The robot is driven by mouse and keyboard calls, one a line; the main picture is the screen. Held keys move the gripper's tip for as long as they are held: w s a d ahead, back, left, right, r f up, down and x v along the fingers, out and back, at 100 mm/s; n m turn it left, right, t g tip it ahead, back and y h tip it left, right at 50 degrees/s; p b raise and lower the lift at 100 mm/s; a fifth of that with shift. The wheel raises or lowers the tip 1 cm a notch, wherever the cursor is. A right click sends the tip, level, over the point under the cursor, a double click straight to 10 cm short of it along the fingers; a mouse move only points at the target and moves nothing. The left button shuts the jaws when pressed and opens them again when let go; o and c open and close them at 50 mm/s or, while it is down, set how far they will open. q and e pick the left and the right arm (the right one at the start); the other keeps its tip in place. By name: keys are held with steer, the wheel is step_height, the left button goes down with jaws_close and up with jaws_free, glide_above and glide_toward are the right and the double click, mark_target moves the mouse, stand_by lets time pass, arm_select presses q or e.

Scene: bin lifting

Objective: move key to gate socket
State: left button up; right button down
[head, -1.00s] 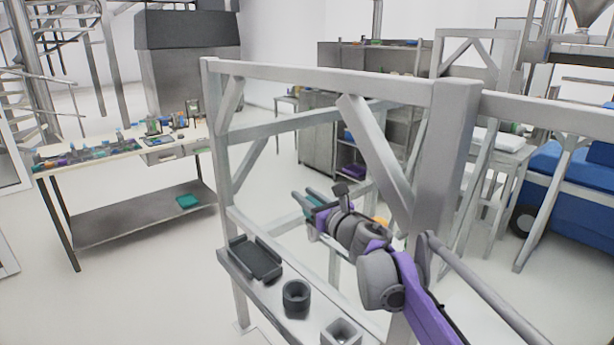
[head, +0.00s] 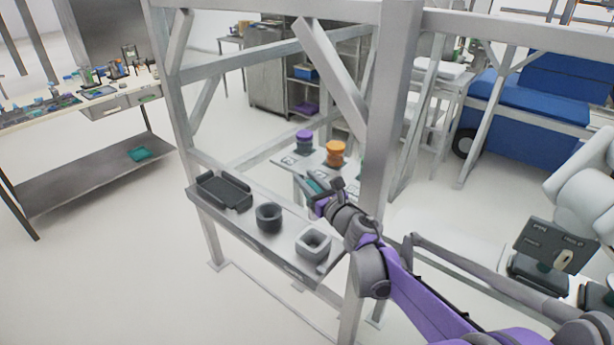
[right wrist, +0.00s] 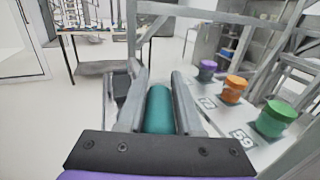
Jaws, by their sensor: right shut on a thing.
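My right gripper (head: 316,187) reaches past the gate post, at the far side of the gate shelf. In the right wrist view its fingers (right wrist: 158,98) are shut on a teal cylinder (right wrist: 159,112), which looks like the key. In the head view only a small teal part of the key (head: 312,184) shows between the fingers. The gate shelf (head: 243,232) bears a dark round socket (head: 268,221) and a pale square socket (head: 313,249). The key is apart from both sockets. My left gripper is not in view.
The gate's grey post (head: 386,120) and diagonal brace (head: 330,65) stand close to my right arm. A dark tray (head: 224,190) lies at the shelf's left end. Behind the gate, purple (head: 304,143) and orange (head: 335,154) pieces stand on a pale table. A workbench (head: 75,115) is at left.

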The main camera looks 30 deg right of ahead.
step_height(320, 180, down, 5)
steer(key=b, duration=0.2)
steer(key=shift+b, duration=0.4)
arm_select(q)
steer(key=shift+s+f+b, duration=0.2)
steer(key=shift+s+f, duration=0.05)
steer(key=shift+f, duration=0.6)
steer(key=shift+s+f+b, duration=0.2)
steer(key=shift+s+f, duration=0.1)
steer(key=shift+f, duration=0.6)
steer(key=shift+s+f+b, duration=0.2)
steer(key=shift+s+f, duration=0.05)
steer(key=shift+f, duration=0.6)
arm_select(e)
steer(key=shift+f, duration=1.05)
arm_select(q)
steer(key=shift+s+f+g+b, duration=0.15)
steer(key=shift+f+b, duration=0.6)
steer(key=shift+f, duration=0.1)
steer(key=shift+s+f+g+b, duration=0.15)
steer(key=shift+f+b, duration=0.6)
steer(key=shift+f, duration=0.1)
arm_select(e)
steer(key=shift+f, duration=2.35)
steer(key=shift+c, duration=2.4)
jaws_free()
steer(key=shift+o, duration=0.2)
steer(key=o, duration=0.4)
steer(key=shift+o, duration=0.2)
